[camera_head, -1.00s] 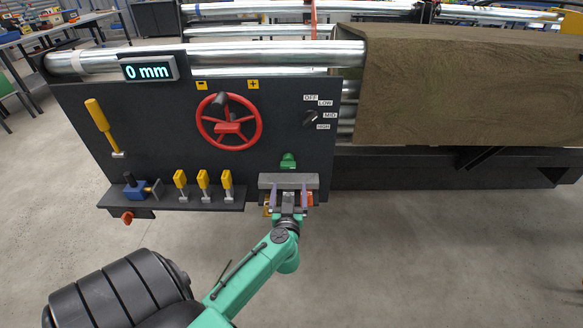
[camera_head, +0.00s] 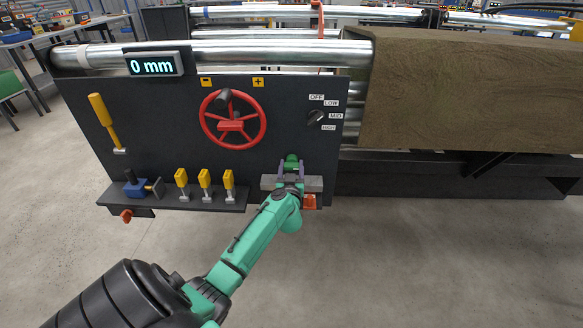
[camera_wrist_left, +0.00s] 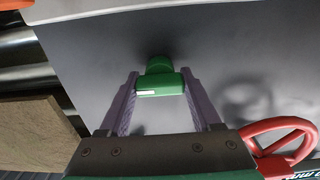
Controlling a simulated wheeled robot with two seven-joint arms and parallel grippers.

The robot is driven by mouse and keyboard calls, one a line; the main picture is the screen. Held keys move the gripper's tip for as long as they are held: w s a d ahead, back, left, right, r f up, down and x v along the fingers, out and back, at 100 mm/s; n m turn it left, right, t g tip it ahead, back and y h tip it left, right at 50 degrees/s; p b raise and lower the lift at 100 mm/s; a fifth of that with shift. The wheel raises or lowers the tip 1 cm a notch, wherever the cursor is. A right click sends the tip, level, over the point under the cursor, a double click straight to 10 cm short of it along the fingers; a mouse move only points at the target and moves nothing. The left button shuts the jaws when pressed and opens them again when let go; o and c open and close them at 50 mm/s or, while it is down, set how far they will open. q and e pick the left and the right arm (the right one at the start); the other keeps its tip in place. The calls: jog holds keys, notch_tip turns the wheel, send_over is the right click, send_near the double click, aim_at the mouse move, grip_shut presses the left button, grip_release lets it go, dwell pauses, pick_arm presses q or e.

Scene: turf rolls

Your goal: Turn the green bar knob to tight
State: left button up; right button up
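The green bar knob (camera_head: 292,160) is on the lower right of the dark machine panel. In the left wrist view the knob (camera_wrist_left: 160,82) shows a crosswise bar with a small white mark at its left end. My left gripper (camera_head: 291,168) is in front of the knob. In the left wrist view its two purple fingers (camera_wrist_left: 160,76) stand apart, one at each end of the bar, with the tips close to it. I cannot tell whether they touch it. My right gripper is not in view.
A grey block (camera_head: 314,184) and an orange part (camera_head: 309,202) sit just below the knob. A red handwheel (camera_head: 262,124), a selector switch (camera_head: 316,117) and several yellow levers (camera_head: 204,180) are nearby. The display (camera_head: 155,66) reads 0 mm. A brown turf roll (camera_head: 460,95) is at right.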

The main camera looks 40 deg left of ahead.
pick_arm(q)
jog(key=shift+c, duration=0.5)
jog(key=shift+r+n+p, duration=0.1)
jog(key=shift+n+p, duration=1.5)
jog(key=shift+n, duration=0.1)
jog(key=n+p, duration=0.1)
jog(key=n, duration=0.2)
jog(key=shift+n+p, duration=0.3)
jog(key=n, duration=0.2)
jog(key=shift+f+n, duration=0.2)
jog(key=shift+n, duration=0.1)
jog(key=n, duration=0.2)
jog(key=shift+n+p, duration=0.3)
jog(key=shift+n, duration=0.1)
jog(key=n, duration=0.5)
jog(key=shift+n, duration=0.3)
jog(key=shift+d, duration=0.1)
jog(key=o, duration=1.4)
